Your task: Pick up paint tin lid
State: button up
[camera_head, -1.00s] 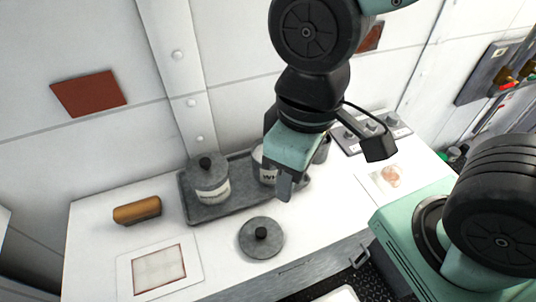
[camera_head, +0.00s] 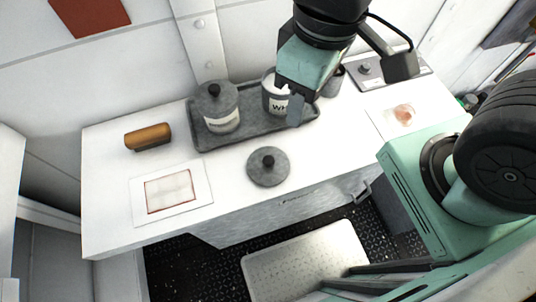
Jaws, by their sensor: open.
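The paint tin lid (camera_head: 267,170) is a round grey disc with a black knob. It lies flat on the white worktop (camera_head: 330,165), in front of the grey tray (camera_head: 205,145). A lidded tin (camera_head: 222,118) with a similar black-knobbed lid stands at the tray's left. A tin without a lid in view (camera_head: 273,98), marked "WH", stands in the tray to its right, partly covered by my gripper. My gripper (camera_head: 293,108) is open and points down above the tray's right part, up and right of the loose lid. Its far finger is hidden.
An orange-brown block (camera_head: 148,137) and a framed sheet (camera_head: 170,192) lie on the worktop's left. A dark cup (camera_head: 333,80), a grey knob panel (camera_head: 385,72) and a stained sheet (camera_head: 398,116) are at the right. The worktop around the lid is clear.

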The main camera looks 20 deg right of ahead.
aim_at(267, 166)
jog(key=k+j+u, duration=0.2)
jog(key=u, duration=0.15)
jog(key=k+j+u, duration=0.5)
jog(key=j+u, duration=0.2)
